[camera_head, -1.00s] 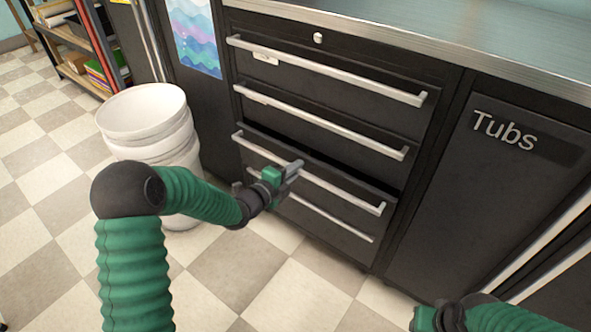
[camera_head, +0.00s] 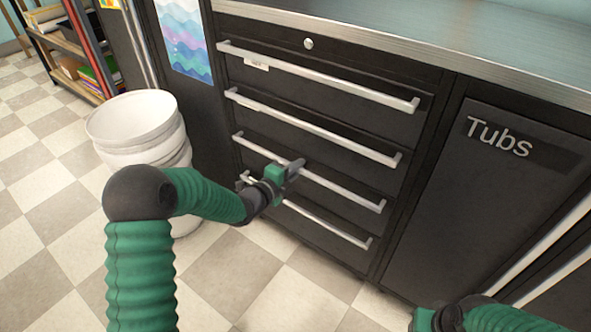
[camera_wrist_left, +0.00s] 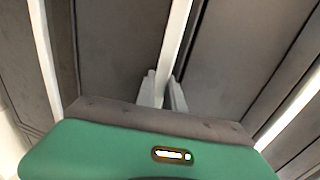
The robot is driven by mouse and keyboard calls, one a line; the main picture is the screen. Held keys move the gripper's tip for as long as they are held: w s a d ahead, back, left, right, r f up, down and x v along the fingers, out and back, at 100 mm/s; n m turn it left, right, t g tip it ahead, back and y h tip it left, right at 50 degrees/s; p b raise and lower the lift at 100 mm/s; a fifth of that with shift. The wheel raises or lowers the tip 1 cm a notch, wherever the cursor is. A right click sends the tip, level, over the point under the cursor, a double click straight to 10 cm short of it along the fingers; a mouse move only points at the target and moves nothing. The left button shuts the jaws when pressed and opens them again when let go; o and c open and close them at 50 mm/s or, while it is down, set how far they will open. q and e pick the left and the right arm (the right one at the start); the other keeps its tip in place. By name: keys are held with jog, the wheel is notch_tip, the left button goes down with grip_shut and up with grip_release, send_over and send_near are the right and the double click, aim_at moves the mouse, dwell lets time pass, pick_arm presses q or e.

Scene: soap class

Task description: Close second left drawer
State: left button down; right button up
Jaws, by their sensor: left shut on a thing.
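The black cabinet has a stack of drawers with long metal bar handles. The third drawer from the top (camera_head: 338,206), second from the bottom, looks flush with its neighbours. My left gripper (camera_head: 293,167) is at the middle of that drawer's handle (camera_head: 350,192). In the left wrist view, the fingers (camera_wrist_left: 163,92) are on both sides of the handle bar (camera_wrist_left: 178,38), shut on it. My right gripper (camera_head: 426,320) is at the bottom edge, cut off, away from the drawers; its jaws cannot be made out.
White stacked buckets (camera_head: 135,125) stand on the checkered floor left of the drawers. A cabinet door labelled Tubs (camera_head: 470,200) is on the right. A metal worktop (camera_head: 430,40) runs above. A shelf (camera_head: 75,55) stands at the back left. The floor in front is clear.

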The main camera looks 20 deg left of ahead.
pick_arm(q)
jog(key=c, duration=1.5)
grip_release()
jog(key=shift+d+f, duration=0.1)
jog(key=shift+f, duration=0.05)
jog(key=shift+o, duration=0.2)
jog(key=shift+w+r, duration=0.1)
jog(key=shift+r, duration=0.25)
jog(key=shift+r, duration=0.1)
jog(key=f+p+v, duration=0.1)
jog(key=p+v, duration=0.6)
jog(key=v, duration=1)
